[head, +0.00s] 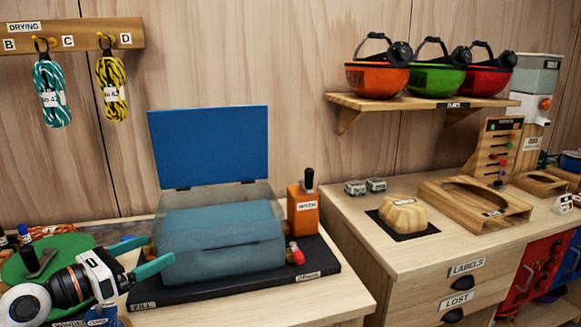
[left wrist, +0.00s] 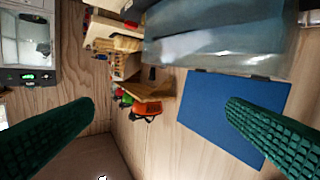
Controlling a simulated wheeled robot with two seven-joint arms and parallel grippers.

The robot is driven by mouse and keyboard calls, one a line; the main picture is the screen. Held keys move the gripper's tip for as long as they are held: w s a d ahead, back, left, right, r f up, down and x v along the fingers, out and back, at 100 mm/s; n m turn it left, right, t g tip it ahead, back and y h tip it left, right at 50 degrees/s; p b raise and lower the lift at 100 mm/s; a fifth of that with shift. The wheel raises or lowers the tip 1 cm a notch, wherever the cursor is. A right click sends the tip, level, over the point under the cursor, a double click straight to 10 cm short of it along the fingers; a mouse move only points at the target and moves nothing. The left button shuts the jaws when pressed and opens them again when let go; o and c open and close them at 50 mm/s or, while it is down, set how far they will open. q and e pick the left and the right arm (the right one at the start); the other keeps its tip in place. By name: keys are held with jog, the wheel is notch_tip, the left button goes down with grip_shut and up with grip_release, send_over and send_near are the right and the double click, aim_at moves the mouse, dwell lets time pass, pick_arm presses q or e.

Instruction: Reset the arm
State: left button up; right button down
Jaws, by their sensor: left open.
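My left arm (head: 85,283) comes in at the lower left of the head view. Its left gripper (head: 158,250) has two green fingers pointing right, near the left side of the translucent blue machine (head: 222,240). In the left wrist view the fingers of the left gripper (left wrist: 160,125) are wide apart with nothing between them. That view is turned and shows the machine (left wrist: 220,40) with its blue raised panel (left wrist: 235,115). In the head view the blue panel (head: 210,145) stands upright behind the machine. My right gripper is not in view.
A green disc (head: 50,260) lies beside my left arm. An orange box (head: 302,210) with a black lever stands right of the machine. Rope coils (head: 48,92) hang from a rack, and helmets (head: 376,78) sit on a shelf. A hold (head: 403,214) rests on the right cabinet.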

pick_arm(q)
jog(key=s+d+r+n+t+h, duration=0.1)
jog(key=s+d+r+n+t, duration=0.1)
jog(key=s+d+n+t, duration=0.3)
jog(key=s+a+f+n+g+y, duration=0.1)
jog(key=s+a+f+n+y, duration=0.15)
jog(key=f+n+y, duration=0.6)
jog(key=s+a+f+n+g+y, duration=0.25)
jog(key=f+n, duration=0.25)
jog(key=n, duration=0.7)
jog(key=s+a+f+n+g+y, duration=0.1)
jog(key=s+a+f+n+y, duration=0.15)
jog(key=f+n+y, duration=0.6)
jog(key=s+d+f+n+g+h, duration=0.3)
jog(key=s+d+f+g+h, duration=0.15)
jog(key=s, duration=0.45)
jog(key=s+d+f+n+g+h, duration=0.35)
jog(key=s+f+g, duration=0.25)
jog(key=s, duration=0.3)
notch_tip(320, 180, down, 24)
jog(key=d+g, duration=0.1)
jog(key=s+a+f+g, duration=0.1)
jog(key=s+a+f, duration=0.2)
jog(key=s+f, duration=1.5)
jog(key=shift+g, duration=0.3)
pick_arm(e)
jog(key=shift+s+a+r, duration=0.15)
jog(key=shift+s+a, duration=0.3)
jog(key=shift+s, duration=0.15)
